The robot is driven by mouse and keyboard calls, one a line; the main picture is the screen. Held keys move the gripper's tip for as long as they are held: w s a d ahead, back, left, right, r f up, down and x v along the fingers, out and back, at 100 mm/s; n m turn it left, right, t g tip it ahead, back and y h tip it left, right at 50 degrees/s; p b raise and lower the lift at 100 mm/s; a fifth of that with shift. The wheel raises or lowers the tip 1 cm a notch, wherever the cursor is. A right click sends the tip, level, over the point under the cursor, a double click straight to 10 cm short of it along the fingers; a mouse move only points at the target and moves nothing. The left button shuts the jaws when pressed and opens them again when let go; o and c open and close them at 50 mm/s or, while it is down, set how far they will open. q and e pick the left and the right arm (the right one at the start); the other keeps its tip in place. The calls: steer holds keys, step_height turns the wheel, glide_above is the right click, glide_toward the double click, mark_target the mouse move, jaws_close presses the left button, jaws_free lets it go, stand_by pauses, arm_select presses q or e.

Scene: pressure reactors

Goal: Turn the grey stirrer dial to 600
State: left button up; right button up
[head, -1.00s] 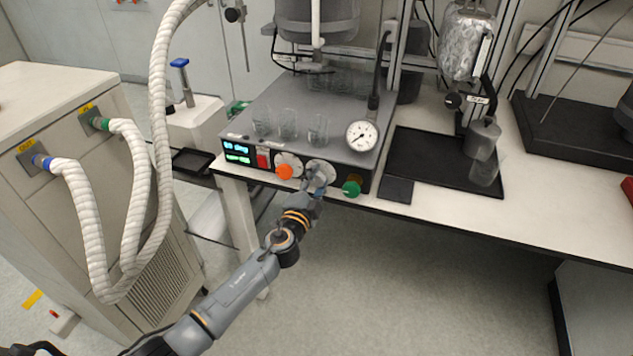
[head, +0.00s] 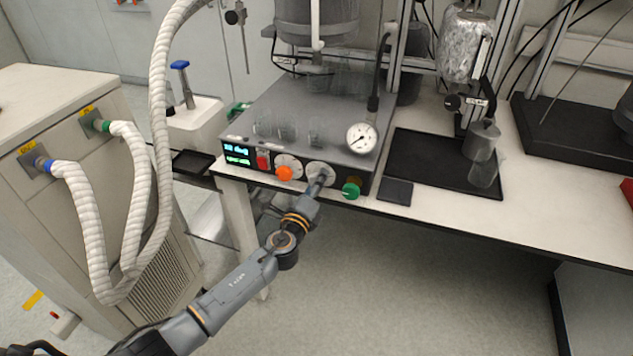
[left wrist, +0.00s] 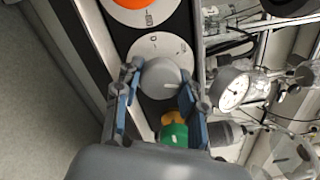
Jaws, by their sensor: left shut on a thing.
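The grey stirrer dial (left wrist: 160,78) is a round knob on a white scale plate on the front panel of the reactor base. My left gripper (left wrist: 163,92) is shut on it, one finger on each side of the knob. In the head view the left gripper (head: 319,178) reaches the panel and hides most of the dial. The white scale plate (head: 313,166) shows just above the fingers. The small lit display (head: 237,153) is at the panel's left end; its digits are too blurred to read for certain. My right gripper is not in view.
An orange knob (head: 284,173) is just left of the dial and a green knob (head: 351,190) just right. A red switch (head: 263,162) is farther left. Glass beakers and a pressure gauge (head: 361,138) stand above. A black tray (head: 440,172) lies right.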

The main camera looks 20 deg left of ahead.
arm_select(q)
steer(key=m, duration=0.3)
steer(key=shift+m+p, duration=0.3)
steer(key=shift+p, duration=0.05)
steer(key=m+p, duration=0.1)
steer(key=m, duration=0.2)
steer(key=shift+m, duration=0.3)
steer(key=m+p, duration=0.1)
steer(key=m, duration=0.4)
steer(key=shift+a+p, duration=0.1)
steer(key=shift+p, duration=0.3)
steer(key=shift+f+m, duration=0.1)
steer(key=shift+m, duration=0.6)
steer(key=o, duration=1.2)
steer(key=shift+c, duration=0.2)
steer(key=s, duration=1.2)
steer(key=shift+a, duration=0.2)
